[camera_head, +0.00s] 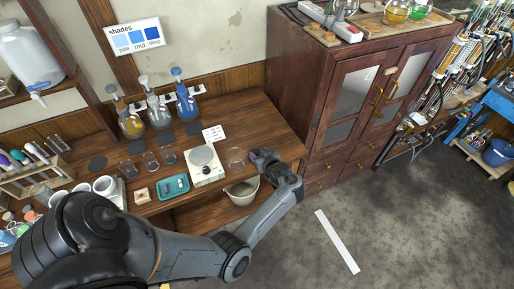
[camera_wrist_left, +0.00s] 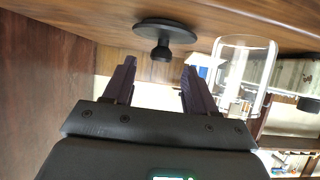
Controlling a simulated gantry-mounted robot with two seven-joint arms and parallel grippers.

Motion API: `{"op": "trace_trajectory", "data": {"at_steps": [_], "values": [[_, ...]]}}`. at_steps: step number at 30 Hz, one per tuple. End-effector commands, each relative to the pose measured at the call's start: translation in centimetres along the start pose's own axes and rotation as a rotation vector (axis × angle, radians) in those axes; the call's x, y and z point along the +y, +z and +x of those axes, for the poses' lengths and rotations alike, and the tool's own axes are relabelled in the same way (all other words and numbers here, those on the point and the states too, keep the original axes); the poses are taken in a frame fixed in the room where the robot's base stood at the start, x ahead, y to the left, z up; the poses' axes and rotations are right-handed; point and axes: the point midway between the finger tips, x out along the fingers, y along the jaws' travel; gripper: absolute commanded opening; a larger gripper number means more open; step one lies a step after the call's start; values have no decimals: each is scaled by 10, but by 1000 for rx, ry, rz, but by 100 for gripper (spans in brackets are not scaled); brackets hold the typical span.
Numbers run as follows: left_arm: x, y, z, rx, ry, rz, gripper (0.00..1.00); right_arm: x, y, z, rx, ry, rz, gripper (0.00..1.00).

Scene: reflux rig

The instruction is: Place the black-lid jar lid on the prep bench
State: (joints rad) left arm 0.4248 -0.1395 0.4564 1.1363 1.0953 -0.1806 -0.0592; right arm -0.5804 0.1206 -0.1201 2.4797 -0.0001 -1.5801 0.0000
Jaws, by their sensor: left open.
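The black jar lid (camera_wrist_left: 168,31), a flat disc with a round knob, shows in the left wrist view, which is upside down. It rests on the wooden bench top with its knob away from the wood. My left gripper (camera_wrist_left: 159,66) is open and empty, its fingers pointing towards the knob, apart from it. In the head view the left gripper (camera_head: 264,156) is at the right end of the prep bench (camera_head: 262,115); I cannot make out the lid there. A clear glass jar (camera_head: 236,155) stands beside the gripper; it also shows in the wrist view (camera_wrist_left: 243,75). My right gripper is not in view.
A white scale (camera_head: 203,163), a teal tray (camera_head: 173,187) and a beige pouring vessel (camera_head: 242,191) are left of or below the gripper. Several flasks (camera_head: 158,112) stand at the back. A tall wooden cabinet (camera_head: 310,95) bounds the bench on the right.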

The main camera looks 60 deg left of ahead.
Motion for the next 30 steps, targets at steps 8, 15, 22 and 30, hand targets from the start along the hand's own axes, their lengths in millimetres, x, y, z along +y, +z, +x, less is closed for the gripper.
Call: {"op": "trace_trajectory", "data": {"at_steps": [8, 15, 22, 30], "values": [[0, -4, -51, -2, 0, 0, 56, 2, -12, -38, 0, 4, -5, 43], [0, -2, -73, 0, 0, 0, 56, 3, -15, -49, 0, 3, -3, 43], [0, 0, -77, 1, 0, 0, 56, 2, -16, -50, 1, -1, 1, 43], [0, 0, -76, 1, 0, 0, 56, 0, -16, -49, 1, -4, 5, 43]]}}
